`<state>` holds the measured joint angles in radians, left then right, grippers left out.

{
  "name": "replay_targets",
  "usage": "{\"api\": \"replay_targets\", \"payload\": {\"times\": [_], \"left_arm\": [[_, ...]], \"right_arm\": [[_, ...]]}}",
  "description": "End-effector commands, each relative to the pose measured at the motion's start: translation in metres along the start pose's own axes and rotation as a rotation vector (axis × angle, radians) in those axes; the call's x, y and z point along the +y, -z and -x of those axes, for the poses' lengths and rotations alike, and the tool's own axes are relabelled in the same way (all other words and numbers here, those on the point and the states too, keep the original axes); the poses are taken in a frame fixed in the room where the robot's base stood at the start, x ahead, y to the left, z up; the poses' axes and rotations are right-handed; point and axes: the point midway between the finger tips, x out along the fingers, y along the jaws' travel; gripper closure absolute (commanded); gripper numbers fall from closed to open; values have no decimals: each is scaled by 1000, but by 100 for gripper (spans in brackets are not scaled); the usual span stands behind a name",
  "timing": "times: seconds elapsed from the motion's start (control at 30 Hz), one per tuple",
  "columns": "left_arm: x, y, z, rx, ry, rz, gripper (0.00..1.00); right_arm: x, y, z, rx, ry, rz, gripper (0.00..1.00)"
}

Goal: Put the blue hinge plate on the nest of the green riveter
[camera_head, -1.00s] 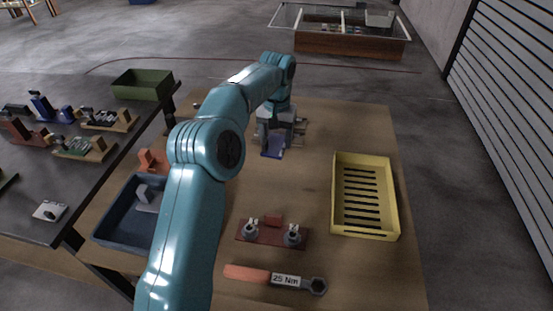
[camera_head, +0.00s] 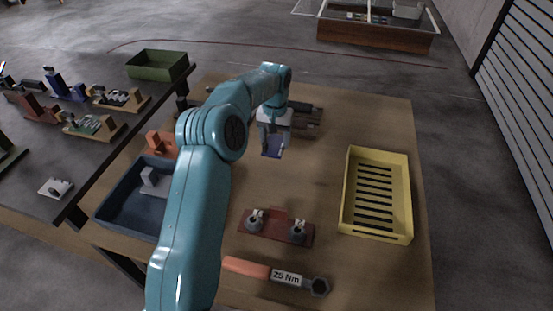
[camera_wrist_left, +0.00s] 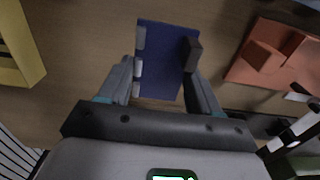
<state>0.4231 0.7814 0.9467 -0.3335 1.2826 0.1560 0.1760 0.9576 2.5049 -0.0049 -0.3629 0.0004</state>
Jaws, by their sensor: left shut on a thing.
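The blue hinge plate (camera_head: 272,146) is between the fingers of my left gripper (camera_head: 271,132), at the far middle of the wooden table. In the left wrist view my left gripper (camera_wrist_left: 165,80) is shut on the blue hinge plate (camera_wrist_left: 162,60), with a finger on each side and the plate reaching out past the fingertips. A dark grey block sits at the plate's right edge there. A dark green thing (camera_head: 8,157) is cut off at the left edge of the dark bench; I cannot tell whether it is the green riveter, and no nest shows clearly. My right gripper is out of view.
The dark bench (camera_head: 75,172) at left bears blue, red and board-like fixtures. On the wooden table are a blue-grey bin (camera_head: 118,222), an orange fixture (camera_head: 160,143), a red plate (camera_head: 276,229), a torque wrench (camera_head: 285,278) and a yellow crate (camera_head: 408,200).

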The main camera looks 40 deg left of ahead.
Motion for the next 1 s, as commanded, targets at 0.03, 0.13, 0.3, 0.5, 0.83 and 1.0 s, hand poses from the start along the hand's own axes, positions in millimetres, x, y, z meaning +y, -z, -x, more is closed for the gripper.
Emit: {"api": "replay_targets", "payload": {"times": [0.03,0.13,0.3,0.5,0.83,1.0], "left_arm": [[0,0,-13,-4,1,0,74],[1,1,-31,-2,1,0,74],[2,3,-44,0,1,1,74],[2,3,-72,-3,0,0,74],[2,4,-86,1,0,0,74],[2,4,-90,0,0,0,30]], "right_arm": [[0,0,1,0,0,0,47],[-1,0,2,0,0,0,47],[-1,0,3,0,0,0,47],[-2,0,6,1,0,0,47],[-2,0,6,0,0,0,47],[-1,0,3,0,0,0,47]]}}
